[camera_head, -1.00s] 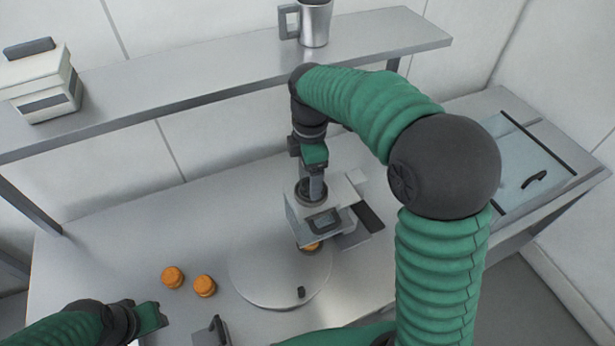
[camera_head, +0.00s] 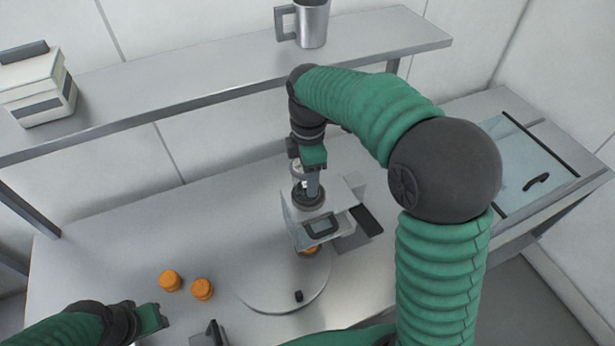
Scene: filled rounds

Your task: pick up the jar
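Two small squat orange rounds, possibly jars, stand on the metal table at the lower left: one orange round (camera_head: 170,280) and, just right of it, another orange round (camera_head: 203,289). A third orange round (camera_head: 310,250) is mostly hidden under the front of a pale boxy device. I cannot tell which thing is the jar. My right gripper (camera_head: 312,182) points down over the device, at a dark ring on its top; a small whitish thing (camera_head: 297,168) shows partly behind it. Its grip is hidden. My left gripper (camera_head: 152,319) is low at the left, below the orange rounds; its opening is unclear.
The pale device (camera_head: 338,224) has a dark handle and stands at the back of a flat round disc (camera_head: 265,297). A shelf (camera_head: 190,85) holds a metal mug (camera_head: 312,22) and a white box (camera_head: 38,92). A glass-lidded panel (camera_head: 520,165) lies right. Bare table lies left.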

